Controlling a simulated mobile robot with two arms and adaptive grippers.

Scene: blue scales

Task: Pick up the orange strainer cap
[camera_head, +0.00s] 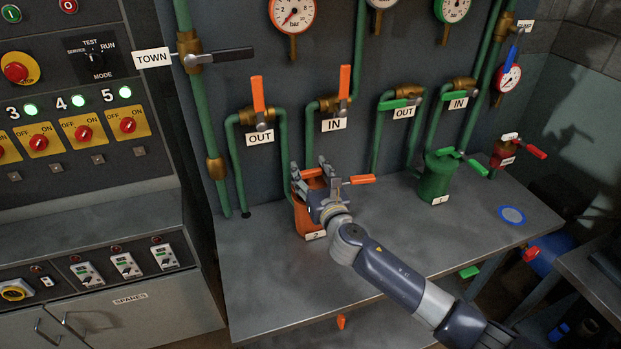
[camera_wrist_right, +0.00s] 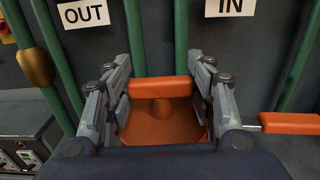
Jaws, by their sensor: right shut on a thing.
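The orange strainer (camera_head: 305,222) stands on the grey bench below the OUT and IN pipes, with a label "2" at its foot. In the right wrist view its orange cap (camera_wrist_right: 158,132) has a raised bar handle (camera_wrist_right: 160,88). My right gripper (camera_head: 313,174) is over the top of the strainer, with one finger at each end of the bar; it also shows in the wrist view (camera_wrist_right: 160,85). It is shut on the cap's handle. The gripper hides part of the cap in the head view, and I cannot tell whether the cap sits on the body. My left gripper is not in view.
An orange-handled lever (camera_head: 359,180) sticks out just right of the gripper. A green strainer (camera_head: 437,178) stands farther right, and a blue round disc (camera_head: 511,215) lies near the bench's right end. Valves with orange levers (camera_head: 258,95) rise behind. The front bench is clear.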

